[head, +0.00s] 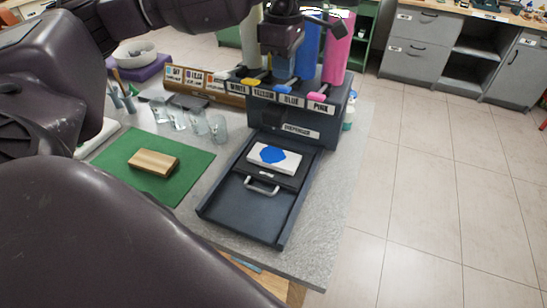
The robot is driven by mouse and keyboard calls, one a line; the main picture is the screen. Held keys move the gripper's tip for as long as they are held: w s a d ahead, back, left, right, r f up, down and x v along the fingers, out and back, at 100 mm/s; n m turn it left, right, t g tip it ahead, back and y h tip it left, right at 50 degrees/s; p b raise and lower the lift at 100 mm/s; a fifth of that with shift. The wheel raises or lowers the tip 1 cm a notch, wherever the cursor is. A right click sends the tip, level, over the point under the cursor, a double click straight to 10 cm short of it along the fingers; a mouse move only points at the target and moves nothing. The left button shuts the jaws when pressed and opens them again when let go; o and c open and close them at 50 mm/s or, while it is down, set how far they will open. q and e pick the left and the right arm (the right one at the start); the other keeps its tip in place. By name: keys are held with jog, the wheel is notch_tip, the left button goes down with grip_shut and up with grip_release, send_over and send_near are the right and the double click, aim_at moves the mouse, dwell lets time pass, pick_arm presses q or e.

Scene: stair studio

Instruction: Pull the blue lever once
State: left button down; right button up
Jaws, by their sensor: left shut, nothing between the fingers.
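A dark dispenser (312,112) stands at the back of the table, with labels reading white, yellow, blue and pink. The blue lever (283,90) sticks out above the blue label, between the yellow lever (250,82) and the pink lever (317,97). My left gripper (284,54) is shut and empty, just above the blue lever in the picture; I cannot tell if it touches. Below, an open drawer (245,207) holds a white block (288,164) with a blue patch on top. My right gripper is not in view.
A blue tube (308,50) and a pink tube (337,50) rise from the dispenser. Several clear glasses (217,127) stand to its left. A wooden block (153,162) lies on a green mat (195,160). Open floor (430,200) lies right of the table.

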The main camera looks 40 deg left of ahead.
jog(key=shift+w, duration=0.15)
pick_arm(q)
jog(key=shift+r, duration=0.35)
notch_tip(320, 180, up, 2)
jog(key=shift+r+p, duration=0.1)
jog(key=shift+p, duration=0.6)
jog(key=shift+r+p, duration=0.45)
jog(key=shift+r, duration=0.5)
jog(key=shift+r+p, duration=0.3)
jog(key=shift+r, duration=0.3)
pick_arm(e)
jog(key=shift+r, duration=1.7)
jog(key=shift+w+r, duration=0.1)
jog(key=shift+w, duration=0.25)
